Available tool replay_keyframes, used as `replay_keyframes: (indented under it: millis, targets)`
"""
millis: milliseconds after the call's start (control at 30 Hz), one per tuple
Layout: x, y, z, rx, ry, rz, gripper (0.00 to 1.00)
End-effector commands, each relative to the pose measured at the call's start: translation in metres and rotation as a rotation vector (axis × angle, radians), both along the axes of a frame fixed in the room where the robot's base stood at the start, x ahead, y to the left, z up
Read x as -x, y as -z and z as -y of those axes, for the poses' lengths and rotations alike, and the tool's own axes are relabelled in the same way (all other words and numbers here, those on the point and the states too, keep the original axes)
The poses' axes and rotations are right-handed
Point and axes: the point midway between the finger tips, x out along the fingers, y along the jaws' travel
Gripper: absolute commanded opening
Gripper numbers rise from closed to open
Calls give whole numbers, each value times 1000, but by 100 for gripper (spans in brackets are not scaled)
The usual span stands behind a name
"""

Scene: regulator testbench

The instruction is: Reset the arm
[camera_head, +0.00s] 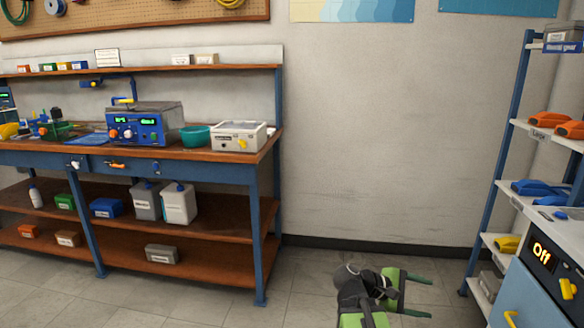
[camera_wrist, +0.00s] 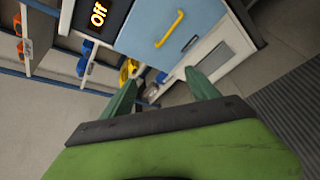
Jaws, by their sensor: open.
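My gripper (camera_head: 418,294) shows at the bottom of the head view, low over the tiled floor between the workbench and the shelf. Its two dark green fingers are apart, and nothing is between them. In the wrist view the open fingers (camera_wrist: 160,92) point toward a blue-fronted cabinet with a yellow handle. My arm's dark and green links show behind the gripper in the head view and look folded low.
A workbench (camera_head: 200,165) with a blue device (camera_head: 138,130) and boxes stands left. A shelf (camera_head: 512,150) with bins stands right. A blue cabinet (camera_head: 530,300), its display reading "Off" (camera_head: 541,254), is at the lower right. The floor (camera_head: 330,272) between is clear.

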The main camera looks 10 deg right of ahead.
Motion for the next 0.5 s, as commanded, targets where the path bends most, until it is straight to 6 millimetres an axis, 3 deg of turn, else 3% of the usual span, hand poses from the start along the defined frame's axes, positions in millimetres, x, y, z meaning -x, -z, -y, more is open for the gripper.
replay_keyframes:
  millis: [100, 200, 333, 500]
  targets:
    - [-16, 55, -67, -262, 1, 126, 69]
    - [-22, 94, -124, -485, 56, 225, 69]
    - [-23, 127, -192, -739, 174, 324, 69]
    - [-19, 147, -265, -1017, 412, 425, 69]
